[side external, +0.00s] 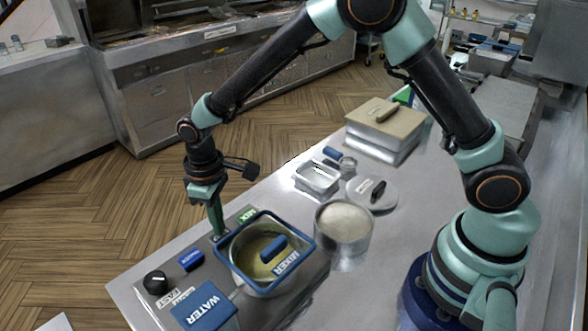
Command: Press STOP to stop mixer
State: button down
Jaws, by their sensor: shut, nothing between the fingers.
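The mixer (310,243) is a square blue frame, lettered MIXER, around a round bowl (238,262) of yellowish mix, with a blue bar (274,248) over it. My gripper (218,236) is shut and empty, pointing down by the frame's back left corner. Its tips are low, close to the counter surface; I cannot tell whether they touch anything. A green label reading MIX (247,214) lies just right of the tips. No STOP lettering is readable; a button under or behind my fingertips would be hidden.
A black knob (155,282) by a FAST label, a small blue block (190,260) and a blue WATER box (205,306) stand at the front left. A metal pot (344,225), a square tin (317,178) and a lidded box (384,128) stand to the right.

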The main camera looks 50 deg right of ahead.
notch_tip(320, 180, up, 7)
dwell(0.6)
dwell(0.4)
jog(key=s+d+r+m+t, duration=0.3)
jog(key=s+d+r, duration=0.2)
jog(key=d+r, duration=0.6)
jog(key=s+d+r+m+t, duration=0.1)
jog(key=s+d+m+t, duration=0.1)
jog(key=s+d, duration=0.6)
jog(key=shift+d+r+m+t, duration=0.15)
jog(key=shift+r+m+t, duration=0.15)
jog(key=shift+r+m, duration=0.15)
